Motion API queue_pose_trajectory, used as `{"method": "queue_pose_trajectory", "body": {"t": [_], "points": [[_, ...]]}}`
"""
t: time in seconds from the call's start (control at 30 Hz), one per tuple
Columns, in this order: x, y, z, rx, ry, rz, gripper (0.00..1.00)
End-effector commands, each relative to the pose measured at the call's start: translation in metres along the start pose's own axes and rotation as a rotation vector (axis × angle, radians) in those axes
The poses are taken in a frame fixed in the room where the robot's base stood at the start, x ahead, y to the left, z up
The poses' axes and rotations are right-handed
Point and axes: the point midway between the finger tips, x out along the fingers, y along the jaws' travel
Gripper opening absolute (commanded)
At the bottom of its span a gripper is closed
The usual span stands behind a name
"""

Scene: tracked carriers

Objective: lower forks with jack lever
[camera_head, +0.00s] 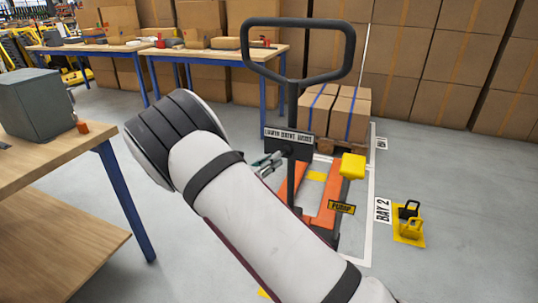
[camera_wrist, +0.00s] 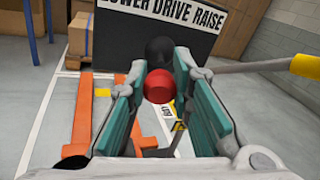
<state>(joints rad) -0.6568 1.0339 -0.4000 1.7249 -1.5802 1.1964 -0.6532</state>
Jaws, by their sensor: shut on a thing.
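The pallet jack has a dark looped handle (camera_head: 297,22) and orange forks (camera_head: 325,203); a fork also shows at the left of the wrist view (camera_wrist: 82,130). A dark plate (camera_head: 288,141) on its column reads "LOWER DRIVE RAISE" in the wrist view (camera_wrist: 165,17). The jack lever's red knob (camera_wrist: 159,87) sits between the finger pads, with a black round part (camera_wrist: 160,50) just beyond it. My gripper (camera_head: 270,163) is shut on the lever at this knob, just in front of the plate. My arm hides part of the jack.
A yellow-ended pump pedal (camera_head: 353,166) stands right of the column and shows in the wrist view (camera_wrist: 305,66). Strapped boxes (camera_head: 335,112) stand behind. A workbench (camera_head: 50,145) is at left. Yellow-and-black chocks (camera_head: 409,226) lie on the floor at right, with open floor beyond.

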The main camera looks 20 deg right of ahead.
Motion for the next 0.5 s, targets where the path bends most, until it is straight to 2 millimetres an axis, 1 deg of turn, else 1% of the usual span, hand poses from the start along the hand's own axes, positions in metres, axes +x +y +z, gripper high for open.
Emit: {"method": "queue_pose_trajectory", "body": {"t": [0.03,0.1,0.5], "points": [[-0.001,-0.004,0.001,-0.008,-0.007,0.033,0.0],[-0.001,-0.006,0.0,-0.007,-0.019,0.08,0.0],[0.005,-0.023,-0.006,-0.003,-0.018,0.068,0.0]]}}
